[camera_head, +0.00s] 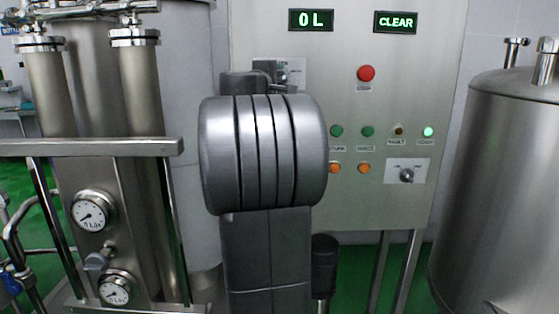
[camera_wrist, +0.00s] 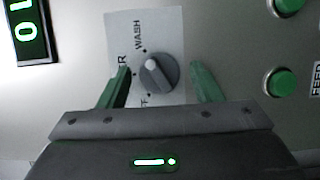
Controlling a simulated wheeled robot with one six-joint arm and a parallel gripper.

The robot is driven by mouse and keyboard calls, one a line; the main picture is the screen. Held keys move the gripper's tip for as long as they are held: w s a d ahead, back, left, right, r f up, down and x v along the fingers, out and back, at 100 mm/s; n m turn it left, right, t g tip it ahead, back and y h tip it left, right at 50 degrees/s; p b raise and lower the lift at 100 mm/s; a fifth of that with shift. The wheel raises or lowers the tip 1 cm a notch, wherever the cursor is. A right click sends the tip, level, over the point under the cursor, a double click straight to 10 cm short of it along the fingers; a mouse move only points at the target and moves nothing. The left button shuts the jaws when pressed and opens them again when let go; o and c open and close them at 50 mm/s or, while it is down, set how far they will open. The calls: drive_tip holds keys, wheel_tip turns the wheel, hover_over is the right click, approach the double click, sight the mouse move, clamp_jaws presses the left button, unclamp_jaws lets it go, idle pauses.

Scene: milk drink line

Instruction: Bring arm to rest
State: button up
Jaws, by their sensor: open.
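My gripper (camera_wrist: 158,68) is open in the wrist view, with its two green fingers apart and nothing held. A grey rotary knob (camera_wrist: 160,75) on a white label plate (camera_wrist: 150,25) shows between and beyond the fingers. The word WASH is readable on the plate; other lettering is partly hidden by a finger. I cannot tell whether the fingers touch the panel. In the head view my arm stands in front of the control panel (camera_head: 350,50), and its large grey joint hides most of my gripper. Part of the plate (camera_head: 297,70) shows beside the arm.
The panel carries a "0 L" display (camera_head: 311,20), a "CLEAR" display (camera_head: 396,22), a red button (camera_head: 366,73), a lit green lamp (camera_head: 428,132) and a second knob (camera_head: 406,175). A steel tank (camera_head: 500,190) stands right; a filter rack with gauges (camera_head: 91,212) stands left.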

drive_tip(key=b+v, duration=0.1)
drive_tip(key=v, duration=0.5)
drive_tip(key=shift+s, duration=0.4)
drive_tip(key=shift+a+r, duration=0.1)
drive_tip(key=shift+a, duration=0.05)
